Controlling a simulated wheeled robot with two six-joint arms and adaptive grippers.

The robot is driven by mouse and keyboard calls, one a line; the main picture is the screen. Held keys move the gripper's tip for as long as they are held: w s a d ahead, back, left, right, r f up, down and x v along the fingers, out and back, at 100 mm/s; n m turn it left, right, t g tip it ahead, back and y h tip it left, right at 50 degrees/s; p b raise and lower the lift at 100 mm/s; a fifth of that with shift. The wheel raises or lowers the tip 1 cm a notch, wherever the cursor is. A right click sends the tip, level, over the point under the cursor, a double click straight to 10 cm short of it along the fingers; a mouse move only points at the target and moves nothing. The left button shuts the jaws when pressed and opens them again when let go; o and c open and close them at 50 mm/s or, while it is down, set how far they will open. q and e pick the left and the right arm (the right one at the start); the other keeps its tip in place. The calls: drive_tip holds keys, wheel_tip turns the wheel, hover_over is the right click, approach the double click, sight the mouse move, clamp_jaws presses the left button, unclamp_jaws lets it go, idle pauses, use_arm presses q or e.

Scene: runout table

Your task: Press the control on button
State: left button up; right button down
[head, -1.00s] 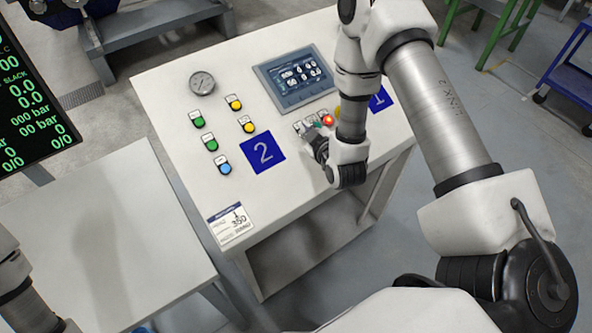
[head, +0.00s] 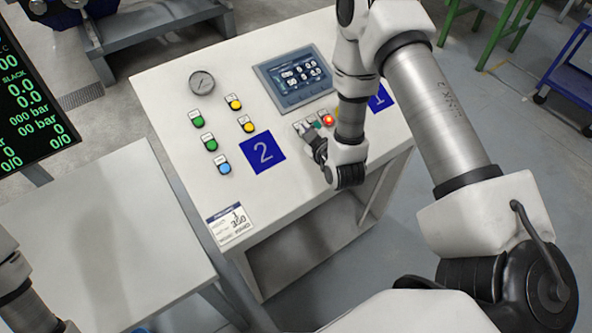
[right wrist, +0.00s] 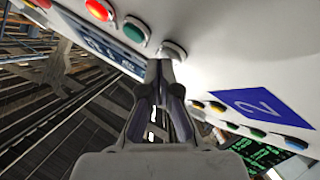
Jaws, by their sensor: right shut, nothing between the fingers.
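The sloped white control panel (head: 205,155) carries several buttons; their small labels cannot be read, so I cannot tell by text which is control on. The red button (head: 328,120) glows. My left gripper is out of view.
Green, yellow and blue buttons stand left of the blue "2" plate (head: 262,152). A bare white table (head: 110,230) is at the left.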

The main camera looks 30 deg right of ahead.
drive_tip(key=shift+s+r+p, duration=0.25)
drive_tip(key=shift+r+p, duration=0.4)
drive_tip(key=shift+s+r, duration=0.1)
drive_tip(key=shift+s, duration=0.05)
wheel_tip(320, 180, up, 6)
drive_tip(key=s+p, duration=0.2)
drive_tip(key=p, duration=0.3)
drive_tip(key=shift+s+f, duration=0.25)
drive_tip(key=shift+f, duration=0.15)
idle(0.6)
